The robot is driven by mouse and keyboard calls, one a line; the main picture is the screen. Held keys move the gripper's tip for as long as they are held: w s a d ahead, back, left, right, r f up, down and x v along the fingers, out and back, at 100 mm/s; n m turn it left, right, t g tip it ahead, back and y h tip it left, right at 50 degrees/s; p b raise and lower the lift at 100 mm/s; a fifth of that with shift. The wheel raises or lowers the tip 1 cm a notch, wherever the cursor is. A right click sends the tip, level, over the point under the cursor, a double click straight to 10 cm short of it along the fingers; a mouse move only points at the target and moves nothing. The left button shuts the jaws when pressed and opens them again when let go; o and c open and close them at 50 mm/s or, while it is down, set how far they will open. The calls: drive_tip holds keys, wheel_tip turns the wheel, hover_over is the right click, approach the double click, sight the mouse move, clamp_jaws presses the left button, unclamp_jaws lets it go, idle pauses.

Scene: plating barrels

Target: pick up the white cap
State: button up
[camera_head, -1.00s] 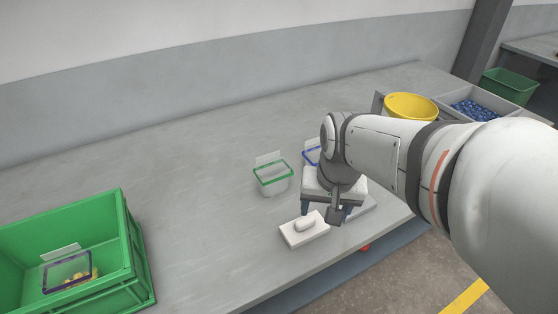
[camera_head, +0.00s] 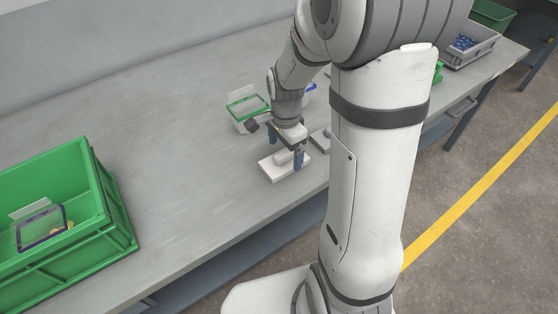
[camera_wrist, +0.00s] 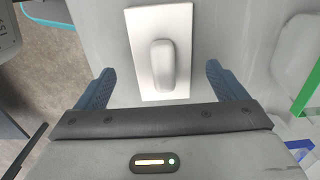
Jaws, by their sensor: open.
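The white cap (camera_wrist: 162,65) is a small oblong piece with rounded ends. It lies on a flat white block (camera_wrist: 143,22) near the bench's front edge; the block also shows in the head view (camera_head: 270,173). My gripper (camera_head: 286,150) is over the block, pointing down, with the cap (camera_head: 283,157) partly hidden behind it. In the wrist view my gripper (camera_wrist: 162,88) is open and empty, with one blue finger on each side of the cap's line and clear space between. I cannot tell the height of the fingertips above the block.
A clear bin with a green rim (camera_head: 247,106) stands just behind my gripper. A blue-rimmed bin and a grey piece (camera_head: 320,140) are close to its right. A green crate (camera_head: 110,225) holding another bin stands at left. The bench (camera_head: 185,170) between is clear.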

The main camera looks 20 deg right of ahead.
sight(285, 154)
drive_tip(key=shift+f, duration=1.4)
drive_tip(key=shift+c, duration=0.4)
drive_tip(key=c, duration=1.3)
wheel_tip(285, 154, up, 10)
drive_tip(key=shift+r, duration=0.1)
